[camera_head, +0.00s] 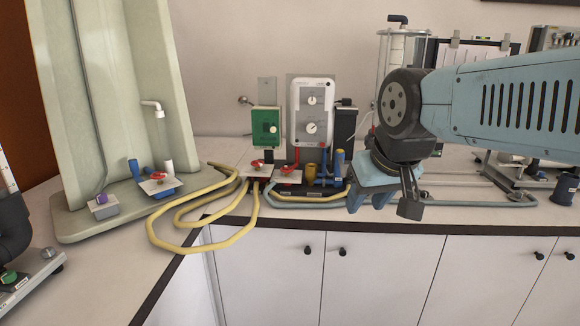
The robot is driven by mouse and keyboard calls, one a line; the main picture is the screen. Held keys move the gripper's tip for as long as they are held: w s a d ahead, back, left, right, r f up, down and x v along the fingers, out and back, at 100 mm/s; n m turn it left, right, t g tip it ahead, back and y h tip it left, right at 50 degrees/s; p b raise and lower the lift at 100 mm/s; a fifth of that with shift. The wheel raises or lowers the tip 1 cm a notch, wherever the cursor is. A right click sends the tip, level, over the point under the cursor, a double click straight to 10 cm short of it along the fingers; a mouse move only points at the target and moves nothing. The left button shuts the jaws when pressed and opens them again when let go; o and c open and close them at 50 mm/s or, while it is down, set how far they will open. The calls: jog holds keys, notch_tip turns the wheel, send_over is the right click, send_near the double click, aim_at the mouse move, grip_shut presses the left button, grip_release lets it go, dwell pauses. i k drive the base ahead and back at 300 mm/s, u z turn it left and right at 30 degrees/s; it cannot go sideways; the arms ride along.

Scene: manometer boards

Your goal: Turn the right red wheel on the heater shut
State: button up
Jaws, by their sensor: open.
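The heater (311,112) is a white upright panel with two round dials, standing at the back of the counter. Two small red wheels sit low in front of it on pale plates. The right red wheel (288,171) is just below the panel, and the left red wheel (257,163) is beside it. I cannot tell how far either wheel is turned. My gripper (382,206) hangs at the front edge of the counter, to the right of both wheels and apart from them. It is open and points downward, with nothing seen between its fingers.
Yellow hoses (240,232) loop over the counter edge on the left. A green box (265,127) stands left of the heater. Blue fittings (339,163) and a brass piece (311,172) lie between the right wheel and my gripper. Another red wheel (158,176) is at the left board.

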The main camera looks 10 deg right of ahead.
aim_at(286, 169)
jog(key=u, duration=0.15)
jog(key=i, duration=0.95)
jog(key=z, duration=0.1)
